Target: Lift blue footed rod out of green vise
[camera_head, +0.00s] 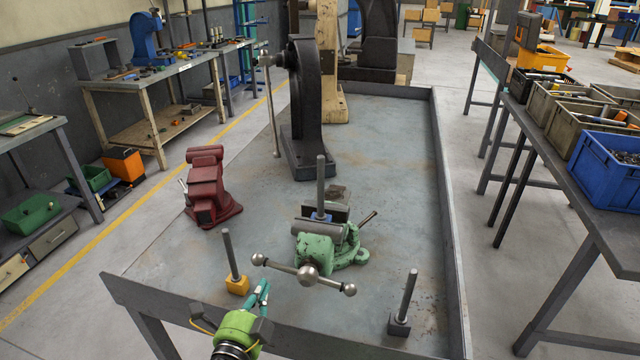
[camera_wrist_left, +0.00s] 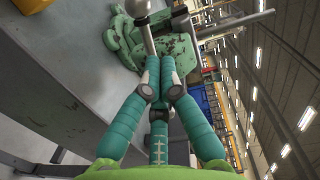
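The blue footed rod (camera_head: 320,180) stands upright in the green vise (camera_head: 314,250), its grey shaft rising above the jaws. A little of its blue foot (camera_head: 320,216) shows between the jaws. The vise's screw handle with ball ends (camera_head: 309,274) faces me. My left gripper (camera_head: 266,284) is in front of the vise, below and left of the handle, apart from the rod. Its teal fingers converge at the tips (camera_wrist_left: 160,66) in the left wrist view, with nothing seen between them. The green vise also shows there (camera_wrist_left: 122,38). My right gripper is not in view.
A yellow-footed rod (camera_head: 232,262) stands left of the vise and a black-footed rod (camera_head: 403,303) stands right. A red vise (camera_head: 207,188) is at left and a dark arbor press (camera_head: 305,110) behind. The bench has a raised rim (camera_head: 448,215). Bare bench lies right of the green vise.

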